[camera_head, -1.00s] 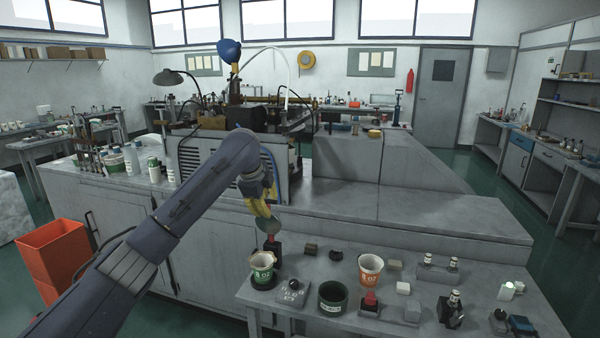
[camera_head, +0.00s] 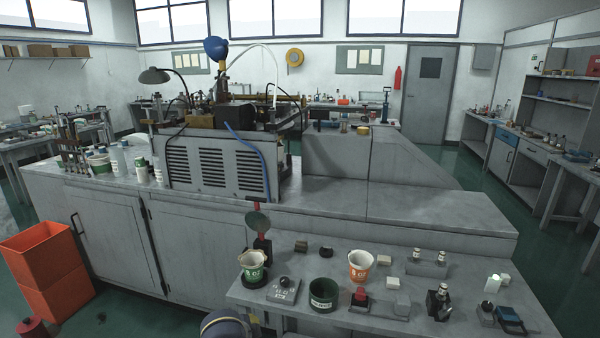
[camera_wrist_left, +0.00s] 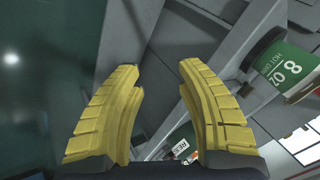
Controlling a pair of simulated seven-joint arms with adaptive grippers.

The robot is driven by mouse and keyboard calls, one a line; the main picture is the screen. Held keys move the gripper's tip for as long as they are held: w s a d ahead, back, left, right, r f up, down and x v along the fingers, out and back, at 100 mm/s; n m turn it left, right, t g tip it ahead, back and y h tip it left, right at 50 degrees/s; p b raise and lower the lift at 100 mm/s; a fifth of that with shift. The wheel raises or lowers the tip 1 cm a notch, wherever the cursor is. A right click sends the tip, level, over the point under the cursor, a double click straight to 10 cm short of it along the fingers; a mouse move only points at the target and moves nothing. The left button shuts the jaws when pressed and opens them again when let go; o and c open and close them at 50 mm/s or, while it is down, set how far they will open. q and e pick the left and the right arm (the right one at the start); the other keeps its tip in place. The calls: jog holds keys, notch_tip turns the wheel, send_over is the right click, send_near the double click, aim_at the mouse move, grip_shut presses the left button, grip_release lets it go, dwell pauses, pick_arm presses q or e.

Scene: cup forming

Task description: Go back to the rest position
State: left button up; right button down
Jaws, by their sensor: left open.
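My left gripper (camera_wrist_left: 160,95) shows in the left wrist view with its yellow fingers apart and nothing between them. It is out of the head view, where only a rounded dark part of my arm shows at the bottom edge. A green and white cup (camera_head: 252,267) stands on a dark round base at the left end of the front table. An orange and white cup (camera_head: 360,266) stands farther right on that table. My right gripper is in neither view.
The front table (camera_head: 300,318) holds a dark green container (camera_head: 323,294), a grey device with dark knobs (camera_head: 284,290) and several small blocks and bottles. A large machine (camera_head: 220,165) stands on the grey bench behind. Orange bins (camera_head: 50,265) stand on the floor at left.

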pick_arm(q)
jog(key=s+a+f+n+y, duration=0.1)
jog(key=s+a+f+n, duration=0.2)
jog(key=s, duration=0.6)
jog(key=s+a+f+n+y, duration=0.2)
jog(key=s+a+f, duration=0.1)
jog(key=s+a, duration=0.4)
jog(key=s+a+r+n+y, duration=0.15)
jog(key=s+a, duration=0.25)
jog(key=s, duration=0.4)
jog(key=s+a+r+n+y, duration=0.15)
jog(key=s+a, duration=0.25)
jog(key=s, duration=0.4)
jog(key=s+d+f+g+h, duration=0.1)
jog(key=s+d+f, duration=0.15)
jog(key=f, duration=1.35)
jog(key=s+d+f+g+h, duration=0.1)
jog(key=d+f+g+h, duration=0.15)
jog(key=f, duration=1.35)
jog(key=s+f+n+g, duration=0.2)
jog(key=s+f+n, duration=0.1)
jog(key=s+f, duration=1.7)
jog(key=shift+s+f+h, duration=0.4)
jog(key=shift+s+h, duration=0.05)
jog(key=shift+s, duration=0.25)
